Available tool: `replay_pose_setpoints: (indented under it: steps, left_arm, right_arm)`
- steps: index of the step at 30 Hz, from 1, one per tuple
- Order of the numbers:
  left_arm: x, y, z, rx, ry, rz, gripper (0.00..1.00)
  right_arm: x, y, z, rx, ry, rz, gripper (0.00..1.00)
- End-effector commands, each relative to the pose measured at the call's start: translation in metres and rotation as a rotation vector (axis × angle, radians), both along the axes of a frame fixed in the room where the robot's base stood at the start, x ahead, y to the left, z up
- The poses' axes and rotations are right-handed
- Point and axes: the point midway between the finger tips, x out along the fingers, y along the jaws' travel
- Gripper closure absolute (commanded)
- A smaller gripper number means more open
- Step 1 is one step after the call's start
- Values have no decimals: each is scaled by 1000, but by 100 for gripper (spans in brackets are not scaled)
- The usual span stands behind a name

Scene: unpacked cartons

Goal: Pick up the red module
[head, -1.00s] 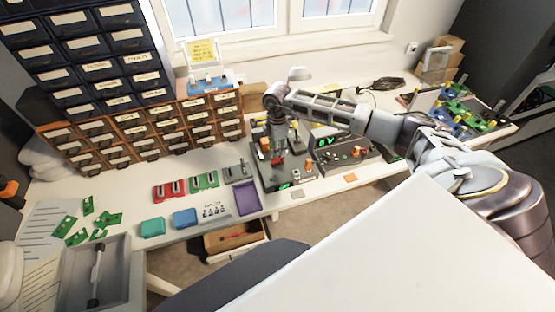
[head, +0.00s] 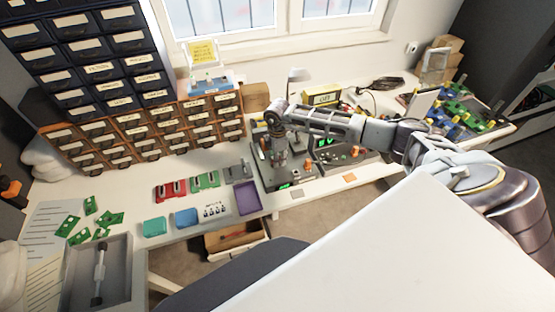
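A red slotted block (head: 171,190) lies on the bench left of centre, beside a green one (head: 206,181); I cannot tell whether it is the red module. My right gripper (head: 280,164) points down over a dark device with green lit digits (head: 284,187), right of these blocks. Its fingers are small and dark against the device, so I cannot tell whether they are open or hold anything. No separate red piece shows clearly at the fingertips.
Drawer cabinets (head: 110,68) stand behind the bench. Teal (head: 154,227) and blue (head: 186,217) boxes and a purple tray (head: 247,198) lie along the front edge. A second device (head: 345,158) stands under my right arm. Green boards lie at the left.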

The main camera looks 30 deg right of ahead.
Motion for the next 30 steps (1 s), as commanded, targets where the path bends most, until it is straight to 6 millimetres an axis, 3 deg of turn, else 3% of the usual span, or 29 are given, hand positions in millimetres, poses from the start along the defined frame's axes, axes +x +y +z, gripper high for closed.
replay_pose_setpoints:
  steps: [8,16,30]
  left_arm:
    - [0,0,0,0,0,0,100]
    - [0,0,0,0,0,0,100]
    - [0,0,-1,0,0,0,100]
  right_arm:
    - [0,0,0,0,0,0,66]
    - [0,0,0,0,0,0,100]
    - [1,-1,4,0,-2,-1,100]
